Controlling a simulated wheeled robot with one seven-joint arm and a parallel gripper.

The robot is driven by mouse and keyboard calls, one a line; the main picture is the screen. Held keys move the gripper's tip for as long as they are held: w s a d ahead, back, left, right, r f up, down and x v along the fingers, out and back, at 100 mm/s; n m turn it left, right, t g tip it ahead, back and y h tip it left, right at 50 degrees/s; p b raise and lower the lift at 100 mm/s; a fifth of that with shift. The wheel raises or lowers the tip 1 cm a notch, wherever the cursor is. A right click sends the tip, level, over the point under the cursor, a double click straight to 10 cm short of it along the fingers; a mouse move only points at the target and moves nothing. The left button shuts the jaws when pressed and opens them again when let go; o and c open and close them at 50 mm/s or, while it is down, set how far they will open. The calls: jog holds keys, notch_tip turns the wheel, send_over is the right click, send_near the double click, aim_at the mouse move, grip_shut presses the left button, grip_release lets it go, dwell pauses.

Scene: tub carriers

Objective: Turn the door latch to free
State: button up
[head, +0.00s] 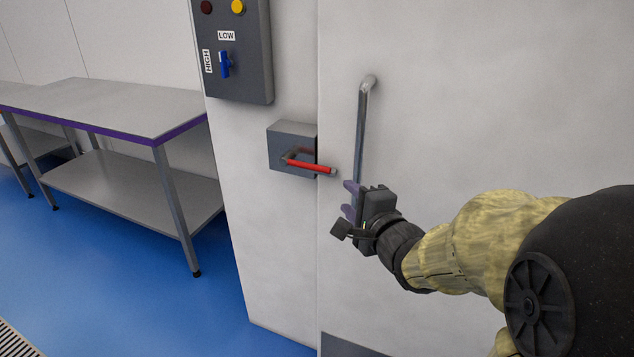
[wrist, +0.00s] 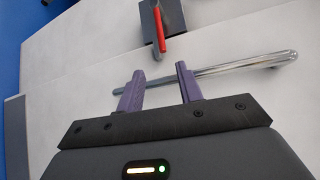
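The door latch is a red-handled lever (head: 310,167) on a grey box (head: 287,140) fixed beside the door's edge. The lever points right, tilted slightly down, with its tip over the door. In the wrist view the red lever (wrist: 161,42) lies beyond the fingertips. The door (head: 450,120) is a pale panel with a long upright metal handle (head: 361,125). My gripper (head: 349,200) is just below and right of the lever's tip, by the lower end of the handle. In the wrist view its two purple fingers (wrist: 160,73) are apart with nothing seen held between them.
A grey control box (head: 235,60) with a blue switch hangs on the wall above the latch. A steel table (head: 110,105) with a lower shelf stands at the left. The long door handle (wrist: 230,70) runs close by the fingers. Blue floor (head: 130,280) is clear at lower left.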

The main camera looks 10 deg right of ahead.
jog(key=shift+r, duration=0.1)
dwell(0.3)
jog(key=p, duration=0.9)
send_near(319, 170)
jog(key=p+x, duration=0.1)
jog(key=x, duration=1)
grip_shut()
